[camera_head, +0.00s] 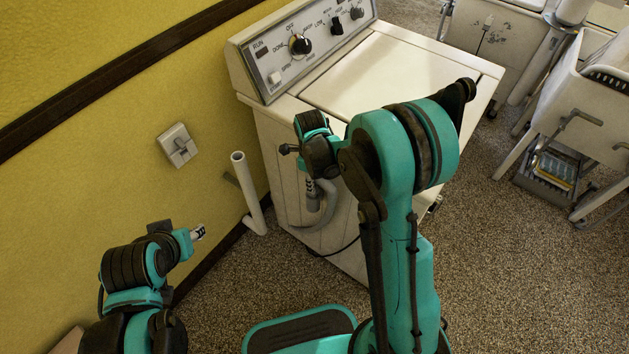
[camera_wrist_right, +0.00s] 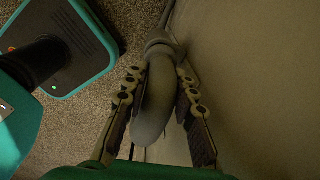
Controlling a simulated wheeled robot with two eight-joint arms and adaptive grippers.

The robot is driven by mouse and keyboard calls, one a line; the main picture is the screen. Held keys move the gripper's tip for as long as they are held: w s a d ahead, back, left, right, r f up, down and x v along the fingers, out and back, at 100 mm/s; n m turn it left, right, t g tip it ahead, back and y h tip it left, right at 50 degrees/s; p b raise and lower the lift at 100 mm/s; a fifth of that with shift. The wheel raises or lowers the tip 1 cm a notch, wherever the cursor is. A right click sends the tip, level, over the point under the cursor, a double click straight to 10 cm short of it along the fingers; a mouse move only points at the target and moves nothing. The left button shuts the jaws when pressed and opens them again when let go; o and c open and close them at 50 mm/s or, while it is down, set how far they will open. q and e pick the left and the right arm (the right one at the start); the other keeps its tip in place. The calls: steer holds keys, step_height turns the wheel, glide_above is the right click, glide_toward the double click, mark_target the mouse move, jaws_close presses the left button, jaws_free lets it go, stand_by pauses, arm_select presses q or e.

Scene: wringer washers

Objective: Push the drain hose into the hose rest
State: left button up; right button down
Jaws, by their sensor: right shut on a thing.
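The drain hose (camera_head: 325,208) is a grey curved tube at the washer's near side, bending down to the floor end of the panel. In the right wrist view, the hose (camera_wrist_right: 155,105) runs between the fingers of my right gripper (camera_wrist_right: 163,78), which is shut on it. A grey collar (camera_wrist_right: 160,44) surrounds the hose beyond the fingertips. In the head view my right gripper (camera_head: 313,178) is partly hidden by its wrist. I cannot clearly make out the hose rest. My left gripper (camera_head: 198,232) is low near the wall, away from the hose; its opening is unclear.
A white washer (camera_head: 370,75) with a dial panel stands against the yellow wall. A white upright pipe (camera_head: 246,190) stands between wall and washer. A wall switch (camera_head: 177,145) is at left. Other washers (camera_head: 500,45) stand at upper right. Speckled carpet (camera_head: 490,250) is clear at right.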

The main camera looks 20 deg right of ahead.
steer(key=shift+f+b, duration=1.05)
steer(key=shift+f, duration=0.1)
stand_by(0.7)
steer(key=shift+s+f, duration=0.1)
steer(key=shift+f, duration=0.05)
stand_by(0.8)
steer(key=c, duration=1.2)
jaws_free()
steer(key=o, duration=0.5)
steer(key=shift+r, duration=0.2)
steer(key=shift+a+r+p, duration=0.1)
steer(key=shift+r+p, duration=2.25)
steer(key=shift+r, duration=1.05)
